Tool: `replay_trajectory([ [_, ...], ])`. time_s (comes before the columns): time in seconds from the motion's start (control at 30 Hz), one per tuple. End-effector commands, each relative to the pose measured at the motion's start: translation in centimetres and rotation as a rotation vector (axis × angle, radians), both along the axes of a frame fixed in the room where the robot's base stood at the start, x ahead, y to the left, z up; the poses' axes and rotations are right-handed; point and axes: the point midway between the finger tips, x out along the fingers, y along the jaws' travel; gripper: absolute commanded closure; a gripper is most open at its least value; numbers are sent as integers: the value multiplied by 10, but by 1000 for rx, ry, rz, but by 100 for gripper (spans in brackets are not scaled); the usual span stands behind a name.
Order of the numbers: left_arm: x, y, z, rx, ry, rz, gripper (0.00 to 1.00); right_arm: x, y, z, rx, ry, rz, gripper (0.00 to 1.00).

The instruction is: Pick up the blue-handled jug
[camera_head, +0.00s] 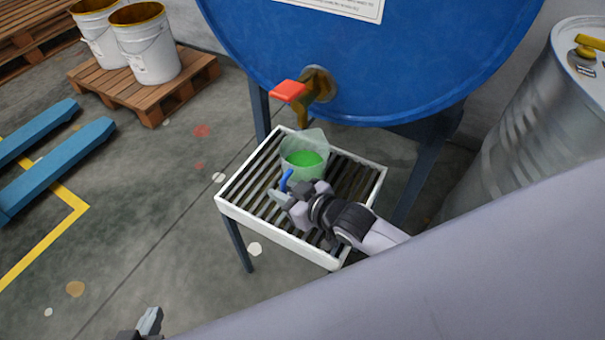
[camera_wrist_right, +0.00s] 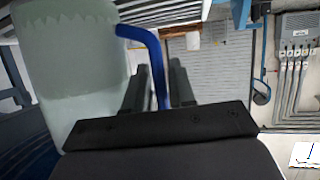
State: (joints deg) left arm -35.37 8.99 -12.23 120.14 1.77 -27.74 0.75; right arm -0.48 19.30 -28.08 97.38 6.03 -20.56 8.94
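The jug (camera_head: 305,154) is translucent, with green liquid inside, and stands on the slatted stand under the blue drum's tap. Its blue handle (camera_head: 286,180) faces the front left. In the right wrist view the pale jug wall (camera_wrist_right: 70,70) fills the left side and the blue handle (camera_wrist_right: 157,62) runs down between my fingers. My right gripper (camera_head: 281,197) is at the handle; in its wrist view (camera_wrist_right: 158,85) the fingers stand on either side of it with narrow gaps, so it looks open. My left gripper (camera_head: 150,322) shows only partly at the bottom edge.
The stand (camera_head: 284,240) has a white rim. Above are the blue drum (camera_head: 400,60), its brass tap and red lever (camera_head: 288,91). A metal barrel (camera_head: 530,130) stands right. Buckets (camera_head: 150,55) on a pallet (camera_head: 170,97) stand back left; blue forks (camera_head: 60,165) lie left.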

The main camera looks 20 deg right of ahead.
Motion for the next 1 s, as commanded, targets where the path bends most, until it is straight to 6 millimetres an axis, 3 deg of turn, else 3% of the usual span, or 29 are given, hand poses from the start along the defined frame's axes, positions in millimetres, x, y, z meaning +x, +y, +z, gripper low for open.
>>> replay_trajectory([
  [0.13,1,0,1,0,-2,1,100,0,0,0,0,0,0,76],
  [0.17,1,0,1,0,-2,1,100,0,0,0,0,0,0,82],
  [0.2,1,0,1,0,-2,2,100,0,0,1,0,0,0,95],
  [0.23,1,0,1,0,-1,2,100,0,0,1,0,0,0,100],
  [1.0,-5,2,-7,0,20,11,100,0,0,1,0,0,0,100],
])
